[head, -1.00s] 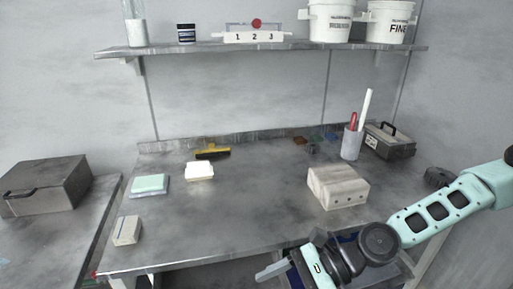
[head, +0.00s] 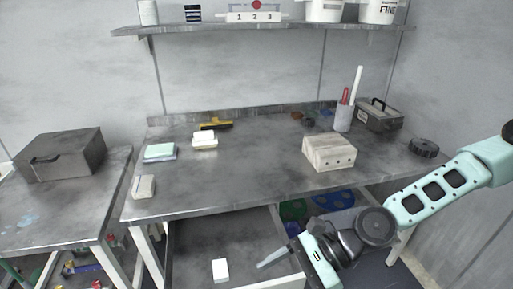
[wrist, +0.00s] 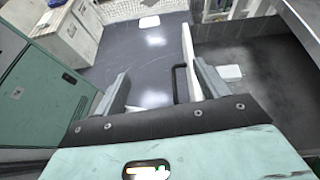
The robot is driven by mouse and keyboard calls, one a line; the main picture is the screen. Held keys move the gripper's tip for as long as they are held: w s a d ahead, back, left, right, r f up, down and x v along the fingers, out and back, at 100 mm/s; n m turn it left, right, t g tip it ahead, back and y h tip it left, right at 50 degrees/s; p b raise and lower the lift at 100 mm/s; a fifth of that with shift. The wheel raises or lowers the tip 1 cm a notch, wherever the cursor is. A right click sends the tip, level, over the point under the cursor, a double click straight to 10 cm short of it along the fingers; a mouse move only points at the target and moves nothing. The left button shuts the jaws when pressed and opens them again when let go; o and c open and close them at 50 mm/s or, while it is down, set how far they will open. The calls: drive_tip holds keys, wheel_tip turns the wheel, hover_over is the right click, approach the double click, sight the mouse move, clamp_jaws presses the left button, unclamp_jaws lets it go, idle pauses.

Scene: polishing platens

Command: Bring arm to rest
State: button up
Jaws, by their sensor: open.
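My gripper (head: 273,260) is at the end of my mint-green arm at the lower right of the head view, in front of and below the table's front edge. In the wrist view my gripper (wrist: 160,85) has its two grey fingers apart, with nothing held between them. Beyond the fingers are the floor and an open drawer (wrist: 250,55) with a black handle on its white front. In the head view the drawer (head: 205,250) is pulled out under the table and holds a white block (head: 220,268).
The grey table (head: 250,170) carries a pale block with holes (head: 329,152), a white block (head: 204,140), a green-topped block (head: 160,152), a small beige block (head: 143,187), a cup (head: 343,118) and a toolbox (head: 379,115). A shelf (head: 280,29) hangs above. Another table (head: 60,205) stands left.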

drive_tip(key=s+d+f+n+h+b, duration=0.2)
drive_tip(key=d+n+h+b, duration=0.1)
drive_tip(key=d+n+h, duration=0.3)
drive_tip(key=s+d+f+n+h+b, duration=0.25)
drive_tip(key=d+n+h, duration=0.2)
drive_tip(key=n, duration=0.35)
wheel_tip(320, 180, up, 23)
drive_tip(key=s+n+t+h+p, duration=0.1)
drive_tip(key=s+n+t+p, duration=0.1)
drive_tip(key=n+p, duration=0.5)
drive_tip(key=t+p, duration=0.1)
drive_tip(key=p, duration=0.2)
drive_tip(key=shift+a+n+t, duration=0.15)
drive_tip(key=shift+n+t, duration=0.25)
drive_tip(key=shift+s, duration=0.1)
